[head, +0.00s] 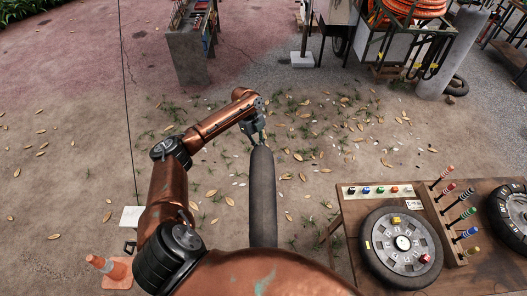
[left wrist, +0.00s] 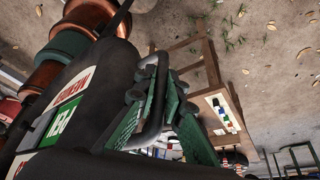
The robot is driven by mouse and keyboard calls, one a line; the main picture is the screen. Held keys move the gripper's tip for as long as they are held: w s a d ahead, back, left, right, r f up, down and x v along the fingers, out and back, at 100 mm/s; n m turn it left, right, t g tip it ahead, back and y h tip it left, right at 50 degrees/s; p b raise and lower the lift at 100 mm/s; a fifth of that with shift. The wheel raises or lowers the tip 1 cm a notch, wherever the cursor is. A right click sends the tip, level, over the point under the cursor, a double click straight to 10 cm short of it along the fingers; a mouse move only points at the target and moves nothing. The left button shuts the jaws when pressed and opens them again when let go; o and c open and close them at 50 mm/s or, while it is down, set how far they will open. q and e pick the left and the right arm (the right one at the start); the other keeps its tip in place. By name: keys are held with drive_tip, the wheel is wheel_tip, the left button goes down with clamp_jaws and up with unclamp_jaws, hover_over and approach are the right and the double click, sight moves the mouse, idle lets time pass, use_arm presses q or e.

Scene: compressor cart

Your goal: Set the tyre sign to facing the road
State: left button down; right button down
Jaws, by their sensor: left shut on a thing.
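The tyre sign (head: 262,200) stands in the middle of the head view, a black tyre seen nearly edge-on. In the left wrist view its dark tyre (left wrist: 100,65) and lettered face (left wrist: 62,118), with white, green and red panels, fill the left side. A curved grey bar handle (left wrist: 158,92) sticks out from the tyre. My left gripper (head: 257,135) is at the top of the tyre in the head view. Its green fingers (left wrist: 160,110) are shut around the handle in the wrist view. The sign's support is hidden. My right gripper is not in view.
A wooden bench (head: 338,208) at lower right carries a wheel (head: 375,245), coloured blocks and pegs. A traffic cone (head: 110,268) stands at lower left. A stand (head: 187,55) and a cart with orange hose (head: 412,40) are at the back. Leaf-strewn ground lies between.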

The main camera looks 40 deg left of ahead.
use_arm(q)
drive_tip(key=shift+w+d, duration=0.15)
drive_tip(key=shift+d, duration=0.05)
drive_tip(key=c, duration=2)
unclamp_jaws()
drive_tip(key=shift+w+d, duration=0.1)
drive_tip(key=shift+w, duration=0.05)
drive_tip(key=shift+a+r, duration=0.15)
drive_tip(key=shift+a, duration=0.1)
drive_tip(key=v, duration=1.1)
drive_tip(key=shift+a+r, duration=0.1)
drive_tip(key=shift+r, duration=0.2)
